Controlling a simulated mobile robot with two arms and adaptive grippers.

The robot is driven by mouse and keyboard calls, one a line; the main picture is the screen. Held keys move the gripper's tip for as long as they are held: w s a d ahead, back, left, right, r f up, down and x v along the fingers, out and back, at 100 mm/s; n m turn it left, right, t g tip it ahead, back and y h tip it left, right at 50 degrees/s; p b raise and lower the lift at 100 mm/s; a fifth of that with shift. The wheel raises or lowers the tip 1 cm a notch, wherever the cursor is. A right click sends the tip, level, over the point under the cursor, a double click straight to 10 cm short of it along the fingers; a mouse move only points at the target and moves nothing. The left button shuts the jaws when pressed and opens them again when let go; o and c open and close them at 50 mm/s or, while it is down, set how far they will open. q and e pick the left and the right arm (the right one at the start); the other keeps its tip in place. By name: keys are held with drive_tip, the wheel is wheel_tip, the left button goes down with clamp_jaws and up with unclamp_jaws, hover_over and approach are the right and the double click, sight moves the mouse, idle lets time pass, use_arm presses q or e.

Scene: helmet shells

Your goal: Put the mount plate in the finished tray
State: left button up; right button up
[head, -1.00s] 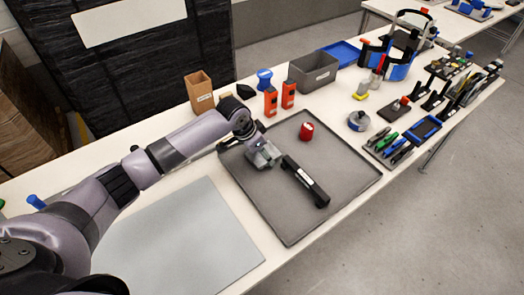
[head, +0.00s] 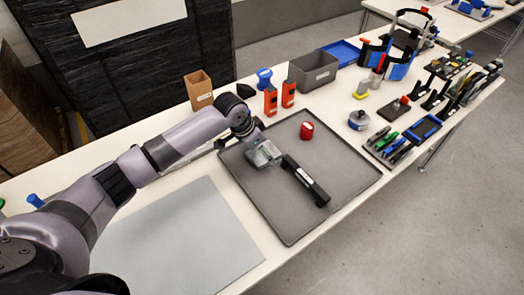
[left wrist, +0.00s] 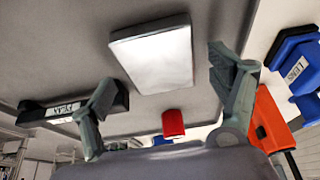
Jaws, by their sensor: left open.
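In the left wrist view a pale, flat rectangular plate (left wrist: 155,55), which looks like the mount plate, lies on a grey surface between and just beyond my left gripper's fingers. My left gripper (left wrist: 163,77) is open, one finger on each side of the plate, with no clear contact. In the head view my left gripper (head: 264,154) is over the back left part of the large dark grey tray (head: 285,218); the plate is hard to tell from the fingers there. I cannot read which tray is the finished tray. My right gripper is not in view.
A black labelled bar (head: 305,180) and a red cylinder (head: 306,130) are on the grey tray near the gripper. Orange blocks (head: 270,102), a grey bin (head: 314,70) and a blue tray (head: 341,52) stand behind. A bare light grey mat (head: 180,238) lies in front left.

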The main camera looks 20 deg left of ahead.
use_arm(q)
drive_tip(key=v, duration=1.1)
drive_tip(key=shift+d+f, duration=0.1)
drive_tip(key=shift+f, duration=0.05)
